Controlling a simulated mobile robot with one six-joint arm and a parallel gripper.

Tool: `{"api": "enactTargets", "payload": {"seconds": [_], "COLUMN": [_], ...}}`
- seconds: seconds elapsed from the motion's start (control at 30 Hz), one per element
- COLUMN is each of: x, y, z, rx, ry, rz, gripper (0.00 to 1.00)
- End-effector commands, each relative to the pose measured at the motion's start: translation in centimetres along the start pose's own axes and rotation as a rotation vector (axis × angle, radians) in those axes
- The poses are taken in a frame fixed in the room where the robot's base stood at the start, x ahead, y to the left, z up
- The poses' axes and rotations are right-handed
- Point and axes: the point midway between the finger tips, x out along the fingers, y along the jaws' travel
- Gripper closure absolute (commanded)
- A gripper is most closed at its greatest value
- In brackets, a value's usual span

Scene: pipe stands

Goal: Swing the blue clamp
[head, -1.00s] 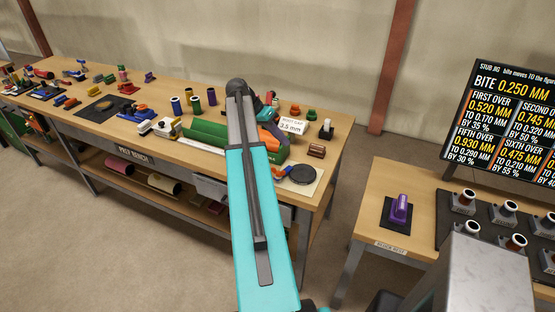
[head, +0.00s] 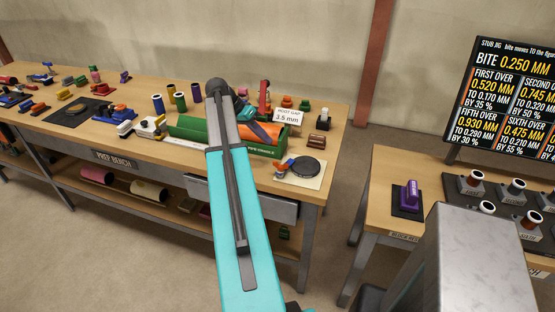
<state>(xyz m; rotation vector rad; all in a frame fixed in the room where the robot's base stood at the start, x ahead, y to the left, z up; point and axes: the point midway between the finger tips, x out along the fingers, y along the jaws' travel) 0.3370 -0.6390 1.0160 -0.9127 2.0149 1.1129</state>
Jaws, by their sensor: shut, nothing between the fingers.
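Several blue things lie on the long prep bench (head: 60,140), and I cannot tell which is the blue clamp. A small blue and orange piece (head: 287,163) lies beside a dark round disc (head: 308,167) on a pale sheet. A blue-grey and orange shape (head: 264,132) shows in the green pipe cradle (head: 262,150), partly hidden by my arm. My cyan and grey arm reaches up over the bench's right part.
A red tool (head: 264,97) stands behind the cradle, with a "3.5 mm" card (head: 288,117) beside it. On the right table, a purple clamp (head: 411,194) sits on a dark pad near grey pipe stands (head: 474,183). Floor separates the two tables.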

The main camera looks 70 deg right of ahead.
Motion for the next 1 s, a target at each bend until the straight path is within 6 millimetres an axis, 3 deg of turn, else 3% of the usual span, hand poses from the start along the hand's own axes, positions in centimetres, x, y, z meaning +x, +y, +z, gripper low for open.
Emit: {"api": "enactTargets", "payload": {"seconds": [0.63,1.0], "x": [1.1,4.5], "y": [0.2,0.4], "z": [-0.3,-0.3], "rx": [0.006,0.007], "ry": [-0.003,-0.006], "rz": [0.004,0.006], "gripper": [1.00,1.00]}}
